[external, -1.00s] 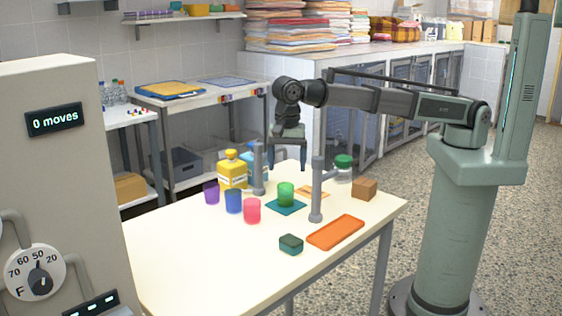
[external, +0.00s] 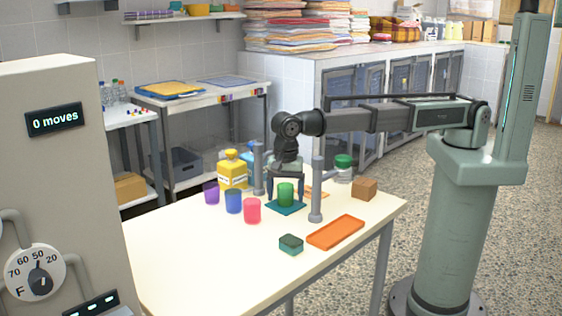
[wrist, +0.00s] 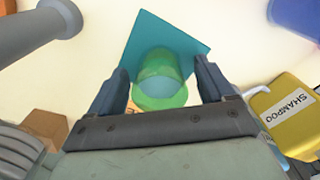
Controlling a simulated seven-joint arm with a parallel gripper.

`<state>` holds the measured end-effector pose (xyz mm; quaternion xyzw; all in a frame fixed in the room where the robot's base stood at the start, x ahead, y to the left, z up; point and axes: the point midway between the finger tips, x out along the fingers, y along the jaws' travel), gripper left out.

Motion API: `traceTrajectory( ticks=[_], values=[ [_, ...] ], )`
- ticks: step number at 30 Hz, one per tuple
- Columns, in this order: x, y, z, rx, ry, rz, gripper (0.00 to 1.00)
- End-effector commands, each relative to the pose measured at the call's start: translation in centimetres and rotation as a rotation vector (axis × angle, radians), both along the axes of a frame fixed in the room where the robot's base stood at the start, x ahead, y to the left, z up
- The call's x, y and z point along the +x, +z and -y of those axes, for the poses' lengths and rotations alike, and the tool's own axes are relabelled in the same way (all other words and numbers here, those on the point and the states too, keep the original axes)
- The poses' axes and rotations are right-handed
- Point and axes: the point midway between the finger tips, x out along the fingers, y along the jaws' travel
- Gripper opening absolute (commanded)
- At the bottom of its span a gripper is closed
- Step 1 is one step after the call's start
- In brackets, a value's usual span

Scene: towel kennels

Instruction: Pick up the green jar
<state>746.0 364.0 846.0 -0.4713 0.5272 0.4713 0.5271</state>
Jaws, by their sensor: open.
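The green jar (external: 286,196), a translucent cup-like vessel, stands upright on a teal square mat (external: 273,207) on the cream table. In the wrist view the jar (wrist: 160,82) sits between the fingers over the teal mat (wrist: 190,40). My gripper (external: 286,190) is open, pointing down, with one finger on each side of the jar. Visible gaps separate the jar from both fingers in the wrist view (wrist: 163,84). The jar's nearest part is partly hidden by the gripper's body there.
Grey posts (external: 316,190) (external: 258,170) stand on either side. Red (external: 252,211), blue (external: 233,201) and purple (external: 211,193) cups and a yellow shampoo bottle (external: 232,174) are left. The front-left table is clear.

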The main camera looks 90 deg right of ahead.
Motion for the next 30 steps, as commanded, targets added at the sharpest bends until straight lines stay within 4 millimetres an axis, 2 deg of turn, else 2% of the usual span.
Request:
traceTrajectory(
  ticks=[3, 9, 27, 30],
  values=[
    [-0.02, -0.64, 0.0, 0.0, 0.0, 0.0, 0.82],
    [0.0, -0.6, -0.01, 0.0, 0.0, 0.0, 0.8],
    [-0.01, -0.57, -0.01, 0.0, 0.0, 0.0, 0.23],
    [-0.01, -0.56, -0.01, 0.0, 0.0, 0.0, 0.18]
  ],
)
